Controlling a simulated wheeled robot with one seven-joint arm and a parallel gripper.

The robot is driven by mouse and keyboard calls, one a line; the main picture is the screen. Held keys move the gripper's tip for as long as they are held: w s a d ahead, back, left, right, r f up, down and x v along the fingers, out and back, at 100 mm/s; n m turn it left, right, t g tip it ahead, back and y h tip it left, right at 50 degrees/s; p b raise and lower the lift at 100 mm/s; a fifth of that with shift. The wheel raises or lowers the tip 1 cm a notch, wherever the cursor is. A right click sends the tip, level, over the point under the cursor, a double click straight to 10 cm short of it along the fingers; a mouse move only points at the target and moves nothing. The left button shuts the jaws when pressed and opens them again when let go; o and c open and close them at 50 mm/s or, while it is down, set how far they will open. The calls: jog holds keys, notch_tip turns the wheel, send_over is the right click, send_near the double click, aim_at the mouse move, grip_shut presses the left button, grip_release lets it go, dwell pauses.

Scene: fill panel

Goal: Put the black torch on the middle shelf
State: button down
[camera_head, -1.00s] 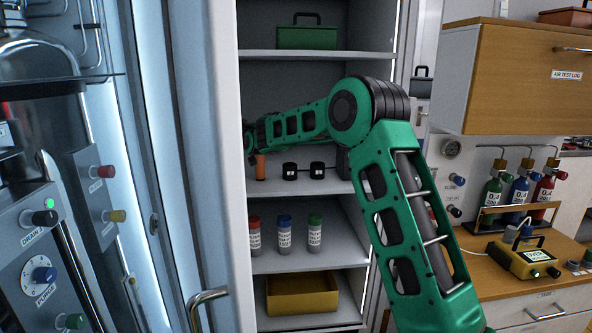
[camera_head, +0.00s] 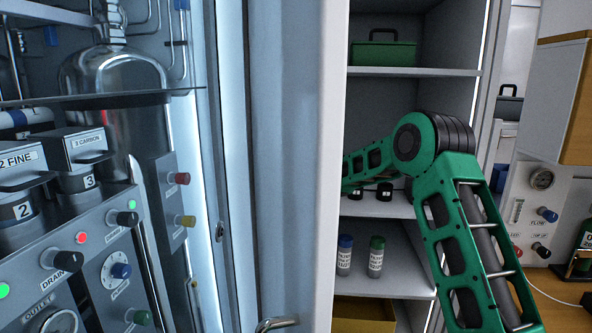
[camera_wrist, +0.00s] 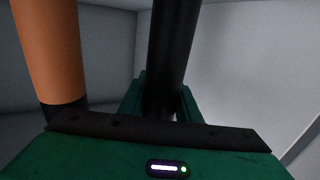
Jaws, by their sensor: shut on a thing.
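In the wrist view, my gripper (camera_wrist: 163,105) is shut on a black cylinder, the black torch (camera_wrist: 172,50), which stands upright between the green fingers. An orange cylinder with a black lower end (camera_wrist: 48,50) is close to the left of it. In the head view, the white door edge hides my gripper and the torch. My green forearm reaches left behind that edge, at the height of the middle shelf (camera_head: 385,209). Small black objects (camera_head: 384,190) are on this shelf, partly behind my arm.
The top shelf holds a green toolbox (camera_head: 383,53). The shelf below holds a blue-capped bottle (camera_head: 344,256) and a green-capped bottle (camera_head: 376,258). A yellow bin (camera_head: 363,315) is at the bottom. The white door (camera_head: 285,160) stands between a filter panel and the shelves.

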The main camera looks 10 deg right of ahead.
jog(key=shift+f, duration=0.35)
jog(key=c, duration=1.3)
grip_release()
jog(key=shift+f, duration=0.1)
jog(key=shift+s, duration=0.1)
